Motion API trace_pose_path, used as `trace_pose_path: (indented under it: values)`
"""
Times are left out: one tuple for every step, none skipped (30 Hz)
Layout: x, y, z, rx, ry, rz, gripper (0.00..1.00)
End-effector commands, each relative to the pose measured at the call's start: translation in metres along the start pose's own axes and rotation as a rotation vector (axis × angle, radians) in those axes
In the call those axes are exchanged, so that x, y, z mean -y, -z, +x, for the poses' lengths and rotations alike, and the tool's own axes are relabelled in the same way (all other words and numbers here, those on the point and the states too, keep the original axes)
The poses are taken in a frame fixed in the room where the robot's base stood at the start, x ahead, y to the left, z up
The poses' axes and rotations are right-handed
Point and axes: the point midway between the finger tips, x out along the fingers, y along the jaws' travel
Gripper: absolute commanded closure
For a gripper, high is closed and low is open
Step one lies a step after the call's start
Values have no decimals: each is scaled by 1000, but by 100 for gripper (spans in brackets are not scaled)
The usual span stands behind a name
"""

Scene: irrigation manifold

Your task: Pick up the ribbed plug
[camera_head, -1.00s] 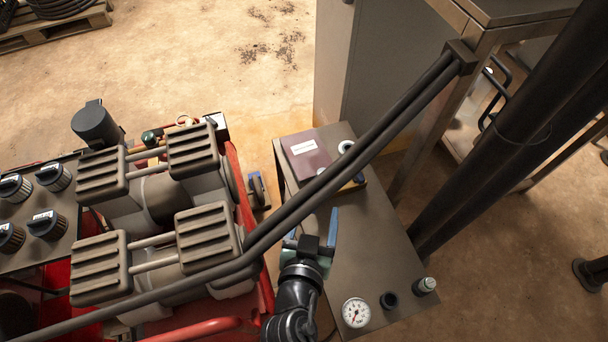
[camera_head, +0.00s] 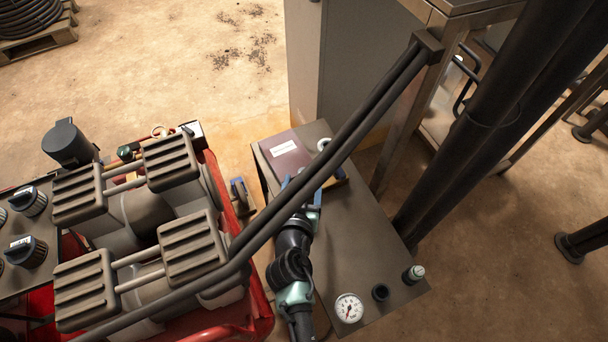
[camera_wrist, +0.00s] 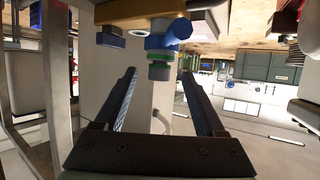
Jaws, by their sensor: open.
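I cannot tell for sure which part is the ribbed plug. A small dark cylinder with a pale green top (camera_head: 413,274) stands upright near the table's right corner, and its ribbing is too small to make out. My gripper (camera_head: 302,190) is partly behind the black tubes, beside the maroon box and away from that cylinder. In the wrist view my gripper (camera_wrist: 158,74) is open and empty. A blue and green fitting (camera_wrist: 159,58) hangs below a brass part there, in line with the gap between the fingers. Its depth relative to the fingertips is unclear.
The grey table (camera_head: 350,240) also holds a gauge (camera_head: 348,308), a black ring (camera_head: 380,293) and a maroon box (camera_head: 284,156). Two black tubes (camera_head: 340,150) cross diagonally above it. Red-framed machinery (camera_head: 150,230) stands left. The table's middle is clear.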

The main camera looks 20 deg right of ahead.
Motion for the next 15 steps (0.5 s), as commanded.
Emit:
trace_pose_path:
  values:
    - [-1, 0, 6, 0, -2, 1, 28]
    - [-1, 0, 9, -1, -2, 1, 28]
    - [-1, 0, 12, 0, -1, 1, 28]
    - [-1, 0, 13, 0, -1, 1, 28]
    - [-1, 0, 14, 0, -1, 1, 28]
    - [-1, 0, 15, -1, -1, 1, 28]
    - [-1, 0, 15, -1, -1, 1, 28]
    - [-1, 0, 15, -1, -1, 1, 28]
    - [-1, 0, 15, -1, -1, 1, 28]
    - [-1, 0, 15, -1, -1, 0, 28]
    - [-1, 0, 15, 0, -1, 0, 28]
    - [-1, 0, 15, 0, -1, 0, 28]
    - [-1, 0, 15, 0, -1, 0, 33]
    - [-1, 0, 15, 0, -1, 0, 39]
    - [-1, 0, 15, 0, -1, 0, 46]
